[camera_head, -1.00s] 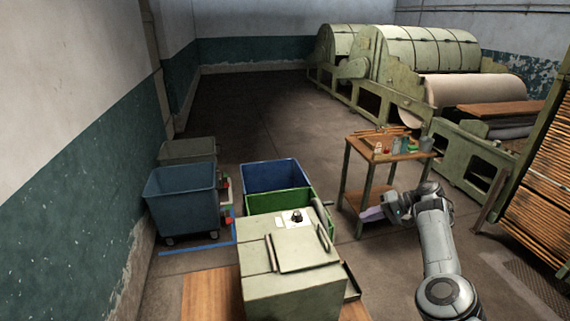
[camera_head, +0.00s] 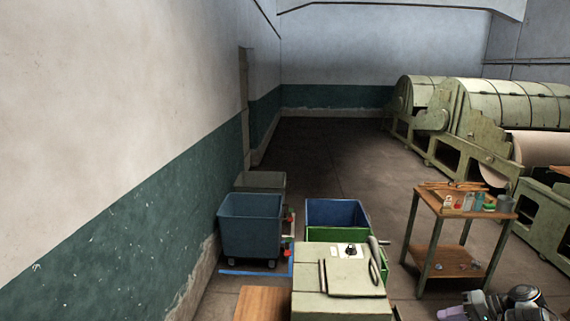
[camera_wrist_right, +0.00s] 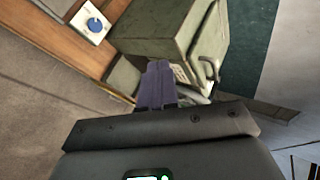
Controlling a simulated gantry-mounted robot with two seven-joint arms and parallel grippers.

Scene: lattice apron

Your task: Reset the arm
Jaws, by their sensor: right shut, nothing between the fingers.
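My right arm shows only at the bottom right edge of the head view. Its gripper (camera_head: 452,312) has pale purple fingers and sits low, in front of the wooden side table. In the right wrist view the purple fingers (camera_wrist_right: 157,82) are together with nothing between them. The pale green box-like machine (camera_head: 340,280) stands left of the gripper in the head view. It also shows beyond the fingertips in the right wrist view (camera_wrist_right: 150,32). My left gripper is in neither view.
A wooden side table (camera_head: 457,262) holds bottles and small items. A blue-grey wheeled bin (camera_head: 250,226), a blue bin (camera_head: 336,211) and a green bin (camera_head: 325,234) stand at centre. Large green rollers machines (camera_head: 505,105) line the right. Open floor (camera_head: 340,160) lies behind the bins.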

